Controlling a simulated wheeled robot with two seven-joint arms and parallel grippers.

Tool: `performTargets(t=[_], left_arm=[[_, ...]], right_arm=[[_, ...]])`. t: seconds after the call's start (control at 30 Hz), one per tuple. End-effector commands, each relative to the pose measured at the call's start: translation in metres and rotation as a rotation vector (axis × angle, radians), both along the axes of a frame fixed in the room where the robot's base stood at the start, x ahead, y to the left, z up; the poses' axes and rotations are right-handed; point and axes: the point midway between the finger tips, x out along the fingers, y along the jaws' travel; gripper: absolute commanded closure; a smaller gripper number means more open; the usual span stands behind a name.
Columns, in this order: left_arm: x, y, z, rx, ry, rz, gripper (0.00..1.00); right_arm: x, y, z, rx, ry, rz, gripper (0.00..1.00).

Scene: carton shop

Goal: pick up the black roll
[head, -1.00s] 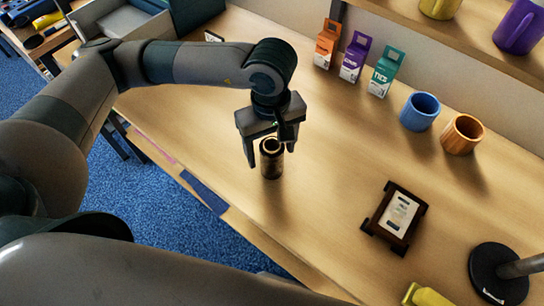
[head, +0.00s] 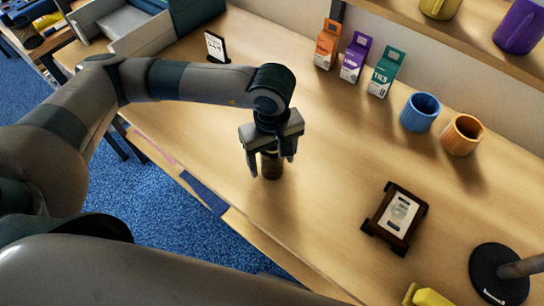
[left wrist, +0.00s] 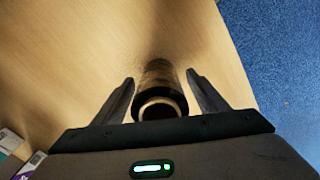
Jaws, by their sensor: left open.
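The black roll (head: 271,167) stands upright on the wooden table, close to its front edge. My left gripper (head: 270,168) is over it, pointing down, with its open fingers on either side of the roll. In the left wrist view the roll (left wrist: 160,92) stands between the two fingertips (left wrist: 160,92), with a gap showing on each side. Its ring-shaped top end faces the camera. The gripper's palm hides the roll's top in the head view. My right gripper is not in view.
Small cartons (head: 353,58) stand along the back of the table. A blue mug (head: 420,112) and an orange mug (head: 462,135) stand to the right. A dark framed stand (head: 396,218) and a round black base (head: 499,275) are nearer right. Table around the roll is clear.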

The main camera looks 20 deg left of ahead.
Motion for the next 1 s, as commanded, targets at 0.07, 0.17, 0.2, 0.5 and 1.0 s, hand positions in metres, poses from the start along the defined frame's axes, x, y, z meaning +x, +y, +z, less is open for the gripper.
performTargets(t=[0.07,0.17,0.2,0.5,1.0], left_arm=[[0.000,0.000,0.000,0.000,0.000,0.000,0.33],[0.000,0.000,0.000,0.000,0.000,0.000,0.41],[0.000,0.000,0.000,0.000,0.000,0.000,0.50],[0.000,0.000,0.001,-0.001,-0.001,0.000,0.84],[0.001,0.000,0.035,-0.002,-0.004,-0.001,0.84]], right_arm=[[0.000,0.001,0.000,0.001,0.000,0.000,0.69],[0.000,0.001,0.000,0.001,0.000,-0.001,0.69],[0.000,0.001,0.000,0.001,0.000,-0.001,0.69],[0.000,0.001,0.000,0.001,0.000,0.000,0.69],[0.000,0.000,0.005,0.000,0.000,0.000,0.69]])
